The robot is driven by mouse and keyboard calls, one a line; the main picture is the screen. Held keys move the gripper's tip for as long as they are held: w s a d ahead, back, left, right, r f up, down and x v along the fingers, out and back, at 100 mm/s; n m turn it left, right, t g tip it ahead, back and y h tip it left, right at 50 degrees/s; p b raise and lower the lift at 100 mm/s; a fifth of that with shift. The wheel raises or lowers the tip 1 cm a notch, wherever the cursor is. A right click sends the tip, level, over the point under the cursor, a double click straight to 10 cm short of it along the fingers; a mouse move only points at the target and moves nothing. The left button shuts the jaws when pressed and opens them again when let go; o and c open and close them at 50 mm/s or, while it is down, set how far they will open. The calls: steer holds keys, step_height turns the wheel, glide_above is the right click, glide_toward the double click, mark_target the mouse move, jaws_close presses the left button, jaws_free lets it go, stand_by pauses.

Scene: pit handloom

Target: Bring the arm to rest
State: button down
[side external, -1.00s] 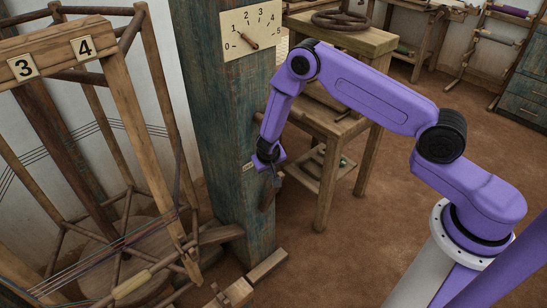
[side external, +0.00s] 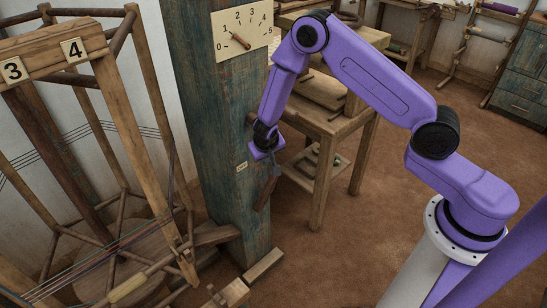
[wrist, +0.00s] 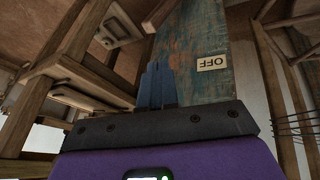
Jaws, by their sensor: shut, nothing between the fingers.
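My gripper (side external: 277,171) hangs from my purple arm, just right of the weathered blue-green post (side external: 229,120) in the side view. Its fingers are small and dark there. In the wrist view the blue fingers (wrist: 157,88) are together and empty, with the post (wrist: 190,42) behind them. A small OFF label (side external: 241,167) is on the post and also shows in the wrist view (wrist: 212,63). A dark brown wooden piece (side external: 263,192) sits at the post's right side, just below my gripper. I cannot tell whether it is a lever.
A numbered dial plate (side external: 242,30) with a wooden pointer is high on the post. A wooden loom frame (side external: 122,120) with threads stands to the left. A wooden table (side external: 315,122) stands behind my arm. The brown floor (side external: 350,255) at the lower middle is clear.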

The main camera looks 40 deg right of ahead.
steer(key=s+a+r+n, duration=0.25)
steer(key=s+r, duration=0.25)
steer(key=r, duration=0.3)
steer(key=s+a+r+n, duration=0.1)
steer(key=s+r+n, duration=0.2)
steer(key=s+r, duration=0.4)
steer(key=s+r+n+g+y, duration=0.1)
steer(key=s+r+n, duration=0.2)
steer(key=s, duration=0.5)
steer(key=s+d+r+n+g+y, duration=0.1)
steer(key=s+r+n, duration=0.2)
steer(key=s, duration=0.5)
steer(key=s+d+r+n+g+y, duration=0.1)
steer(key=s+r+n+y, duration=0.1)
steer(key=s, duration=0.7)
steer(key=shift+r+n+g, duration=0.3)
steer(key=shift+r+n, duration=0.2)
steer(key=shift+n, duration=0.55)
steer(key=shift+d, duration=0.1)
